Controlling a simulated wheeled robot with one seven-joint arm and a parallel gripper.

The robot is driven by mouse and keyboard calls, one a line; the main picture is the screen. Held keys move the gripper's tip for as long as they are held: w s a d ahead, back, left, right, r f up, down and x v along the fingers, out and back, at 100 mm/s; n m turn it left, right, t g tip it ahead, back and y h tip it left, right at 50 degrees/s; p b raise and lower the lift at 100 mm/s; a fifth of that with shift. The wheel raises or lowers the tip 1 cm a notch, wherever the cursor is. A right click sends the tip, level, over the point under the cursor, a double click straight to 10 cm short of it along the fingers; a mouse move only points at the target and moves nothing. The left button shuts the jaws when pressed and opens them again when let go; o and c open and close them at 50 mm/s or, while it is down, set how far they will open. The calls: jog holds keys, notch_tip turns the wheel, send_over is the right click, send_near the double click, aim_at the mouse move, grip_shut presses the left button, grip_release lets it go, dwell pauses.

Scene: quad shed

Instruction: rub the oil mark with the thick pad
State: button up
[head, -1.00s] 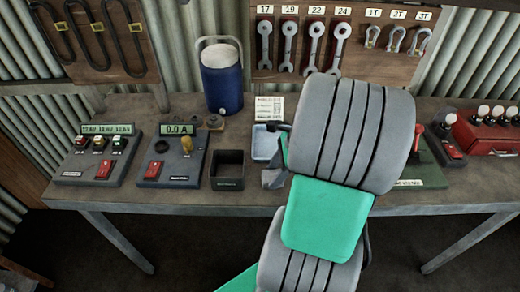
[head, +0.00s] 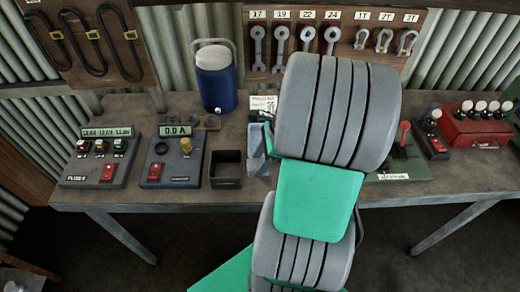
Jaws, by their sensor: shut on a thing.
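My arm stands in front of the middle of the bench and covers much of it. A light blue tray (head: 254,139) shows partly beside the gripper, mostly covered.
On the metal bench (head: 120,194) stand two grey meter boxes (head: 100,158) (head: 172,158), a square black holder (head: 227,170), a blue jug (head: 216,85), a green board with a red lever (head: 404,133) and a red box with bulbs (head: 478,128). Spanners and shackles hang behind.

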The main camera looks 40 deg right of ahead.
jog(key=shift+r+p, duration=1.25)
jog(key=shift+r, duration=0.1)
